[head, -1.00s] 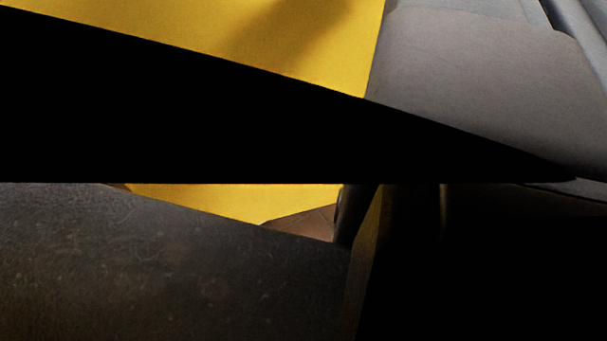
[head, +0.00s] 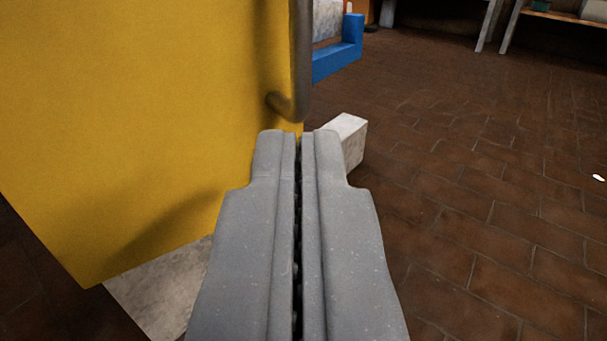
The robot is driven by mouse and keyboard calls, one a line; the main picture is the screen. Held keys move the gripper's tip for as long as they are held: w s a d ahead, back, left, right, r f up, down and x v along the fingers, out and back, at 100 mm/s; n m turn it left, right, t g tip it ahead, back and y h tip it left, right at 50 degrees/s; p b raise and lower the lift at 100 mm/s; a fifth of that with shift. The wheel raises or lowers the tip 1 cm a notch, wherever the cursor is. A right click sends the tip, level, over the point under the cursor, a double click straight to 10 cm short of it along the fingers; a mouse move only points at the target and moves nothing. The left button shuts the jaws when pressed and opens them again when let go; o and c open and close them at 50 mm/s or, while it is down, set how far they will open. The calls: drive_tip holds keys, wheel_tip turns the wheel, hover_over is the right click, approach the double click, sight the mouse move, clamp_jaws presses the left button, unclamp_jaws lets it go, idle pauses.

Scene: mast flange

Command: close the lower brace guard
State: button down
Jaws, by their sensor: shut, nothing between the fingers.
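A large yellow panel (head: 130,110), which looks like the brace guard, fills the left of the head view. A grey bar handle (head: 302,60) runs down its right edge and bends into the panel at its lower end. My gripper (head: 298,138) is shut and empty, pointing away from me. Its tips appear just below the lower end of the handle. I cannot tell whether they touch the panel. The hinge side and top of the panel are out of view.
A pale stone-like block (head: 350,135) shows behind the fingertips, and a pale slab (head: 165,285) lies below the panel. A blue object (head: 338,62) stands farther back. A bench (head: 560,20) is at the top right. The brown tiled floor (head: 480,190) at right is mostly clear.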

sight(300, 55)
drive_tip(key=w+b, duration=0.2)
drive_tip(key=w, duration=0.8)
